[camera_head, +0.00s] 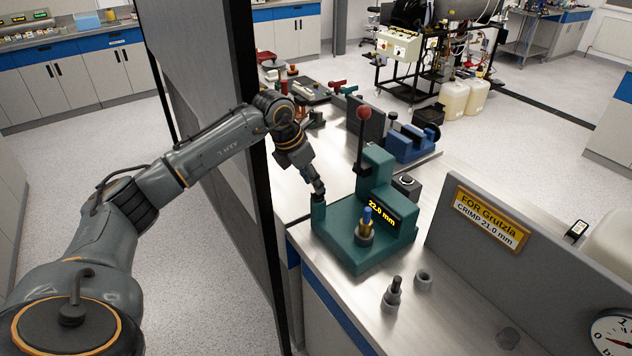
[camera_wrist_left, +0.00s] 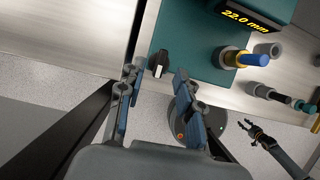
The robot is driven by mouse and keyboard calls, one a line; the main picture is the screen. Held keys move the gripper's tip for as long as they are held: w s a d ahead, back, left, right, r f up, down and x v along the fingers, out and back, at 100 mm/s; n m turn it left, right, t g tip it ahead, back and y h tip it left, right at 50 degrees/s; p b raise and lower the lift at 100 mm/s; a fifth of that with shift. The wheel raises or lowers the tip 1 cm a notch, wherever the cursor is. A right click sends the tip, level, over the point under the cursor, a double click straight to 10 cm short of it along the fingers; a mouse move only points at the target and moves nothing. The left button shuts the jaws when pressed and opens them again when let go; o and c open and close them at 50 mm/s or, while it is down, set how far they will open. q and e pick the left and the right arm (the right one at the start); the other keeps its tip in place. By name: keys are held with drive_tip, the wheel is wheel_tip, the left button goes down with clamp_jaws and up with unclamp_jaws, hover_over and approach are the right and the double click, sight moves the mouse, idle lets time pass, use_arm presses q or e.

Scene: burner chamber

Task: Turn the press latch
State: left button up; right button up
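The green press (camera_head: 365,225) stands on the metal bench, with a yellow 22.0 mm readout and a red-knobbed lever. A blue-and-brass piece (camera_head: 367,222) stands upright on its base. In the left wrist view a small black knob with a pale mark, seemingly the press latch (camera_wrist_left: 158,64), sits near the corner of the press. My left gripper (camera_wrist_left: 155,73) is open, its two fingers either side of the knob in the picture; contact cannot be told. In the head view my left gripper (camera_head: 318,188) is at the press's left corner and hides the knob. My right gripper (camera_wrist_left: 257,132) looks open and empty, away from the press.
A post-like fitting (camera_head: 392,294) and a small ring (camera_head: 424,280) stand in front. A dark-edged partition (camera_head: 250,130) runs close beside my left arm. A blue device (camera_head: 410,143) is behind.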

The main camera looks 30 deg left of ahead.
use_arm(q)
drive_tip(key=shift+x, duration=1.55)
drive_tip(key=shift+c, duration=0.2)
clamp_jaws()
drive_tip(key=shift+a+f+m+b, duration=0.1)
drive_tip(key=shift+m+b, duration=0.5)
drive_tip(key=shift+m, duration=0.3)
drive_tip(key=shift+m+h, duration=0.4)
drive_tip(key=shift+m, duration=0.3)
drive_tip(key=shift+g, duration=0.3)
